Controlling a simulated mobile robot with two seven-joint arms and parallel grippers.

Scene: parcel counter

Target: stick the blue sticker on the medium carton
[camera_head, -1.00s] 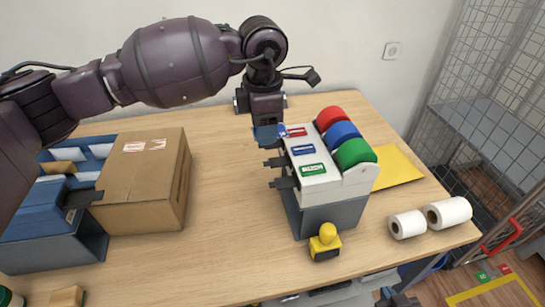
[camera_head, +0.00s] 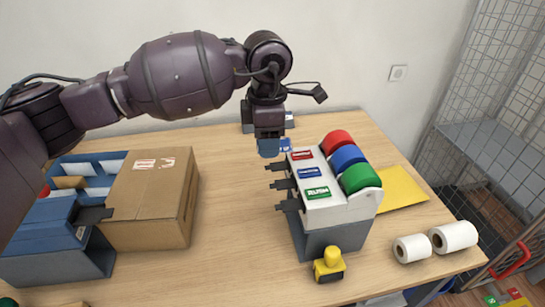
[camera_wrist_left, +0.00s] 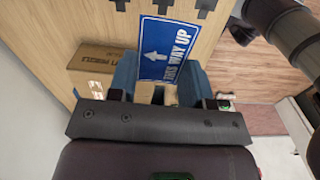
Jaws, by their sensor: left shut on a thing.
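My left gripper (camera_head: 268,150) is shut on the blue sticker (camera_head: 284,145), beside the far end of the label dispenser. In the left wrist view the sticker (camera_wrist_left: 168,50) reads "THIS WAY UP" with a white arrow and stands out between the blue fingertips. A brown carton (camera_head: 145,205) stands at the left of the table, with red-and-white labels on its top. It also shows in the left wrist view (camera_wrist_left: 97,58), apart from the sticker. My right gripper is not in view.
The label dispenser (camera_head: 335,212) has red, blue and green rolls. A yellow-topped stamp (camera_head: 328,265) stands in front of it. White rolls (camera_head: 454,237) and a yellow sheet (camera_head: 402,188) lie to the right. A blue divided box (camera_head: 55,262) adjoins the carton. Table between carton and dispenser is clear.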

